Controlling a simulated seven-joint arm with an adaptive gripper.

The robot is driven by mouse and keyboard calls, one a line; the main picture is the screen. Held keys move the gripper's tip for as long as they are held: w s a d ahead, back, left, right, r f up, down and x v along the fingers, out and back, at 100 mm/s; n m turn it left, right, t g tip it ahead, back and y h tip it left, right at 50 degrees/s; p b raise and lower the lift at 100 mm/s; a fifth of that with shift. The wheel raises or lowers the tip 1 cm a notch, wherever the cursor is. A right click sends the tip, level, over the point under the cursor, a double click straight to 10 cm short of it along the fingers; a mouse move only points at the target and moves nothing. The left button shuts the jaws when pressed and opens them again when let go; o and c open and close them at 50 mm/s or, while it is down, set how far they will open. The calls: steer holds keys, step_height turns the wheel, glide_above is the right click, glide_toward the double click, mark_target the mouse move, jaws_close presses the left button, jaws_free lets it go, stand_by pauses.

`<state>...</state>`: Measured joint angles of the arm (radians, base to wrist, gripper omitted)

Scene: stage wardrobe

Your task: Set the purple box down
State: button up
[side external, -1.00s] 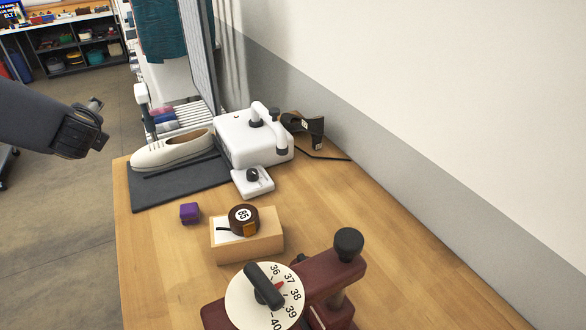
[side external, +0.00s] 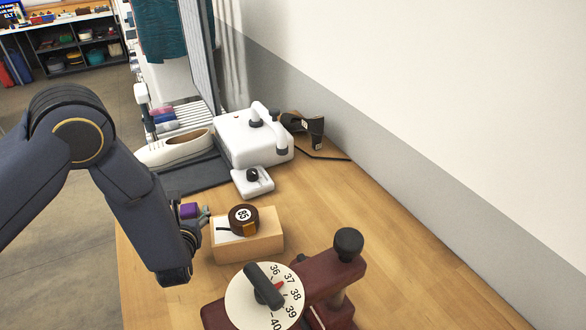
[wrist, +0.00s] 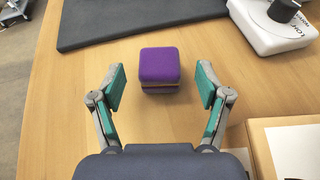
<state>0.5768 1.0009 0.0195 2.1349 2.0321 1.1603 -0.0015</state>
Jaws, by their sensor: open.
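The small purple box (wrist: 160,66) sits on the wooden table in the wrist view, ahead of my gripper (wrist: 160,88). The gripper's two green-padded fingers are spread wide, with the box centred between and slightly beyond their tips. Neither finger appears to touch it. In the side view the purple box (side external: 188,210) shows beside my gripper (side external: 199,218), partly hidden by my arm.
A wooden block (side external: 262,243) with a brown tape measure (side external: 243,217) on it stands just right of the gripper. A dark mat (side external: 190,180) with a cream shoe (side external: 165,151) lies behind. A maroon dial device (side external: 335,285) stands in front.

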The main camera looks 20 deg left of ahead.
mark_target(188, 216)
steer(key=x, duration=0.3)
steer(key=shift+f, duration=0.35)
steer(key=shift+r, duration=0.1)
steer(key=c, duration=1.3)
